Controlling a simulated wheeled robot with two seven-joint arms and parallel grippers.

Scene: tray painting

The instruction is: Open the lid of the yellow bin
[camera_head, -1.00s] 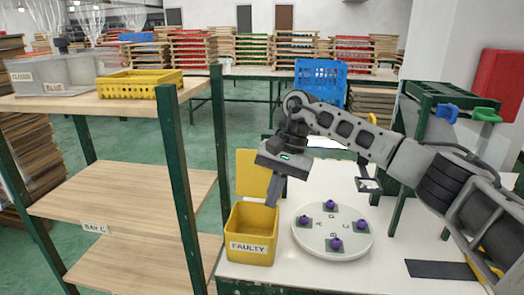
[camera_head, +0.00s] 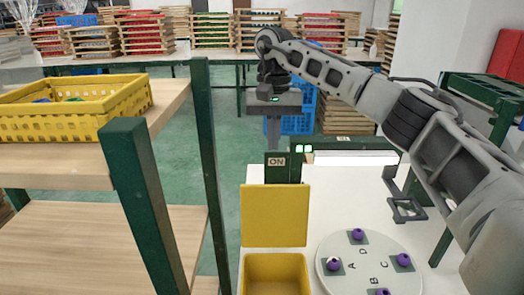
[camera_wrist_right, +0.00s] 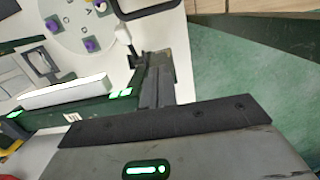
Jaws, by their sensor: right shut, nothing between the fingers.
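The yellow bin (camera_head: 275,258) stands at the lower edge of the head view, on the white table, and its front is cut off. Its yellow lid (camera_head: 274,215) stands upright at the back of the bin, and the bin's mouth is uncovered. My right gripper (camera_head: 273,145) points down beyond the lid, shut and empty. It shows apart from the lid, near the dark green box with the ON sign (camera_head: 283,166). Its shut fingers also show in the right wrist view (camera_wrist_right: 156,72). My left gripper is not in view.
A round white tray (camera_head: 335,250) with purple-topped pieces sits right of the bin. A wooden shelf rack (camera_head: 100,225) with a green post (camera_head: 207,170) stands left. A yellow basket (camera_head: 72,120) is on its upper shelf. A black bracket (camera_head: 405,205) stands behind the tray.

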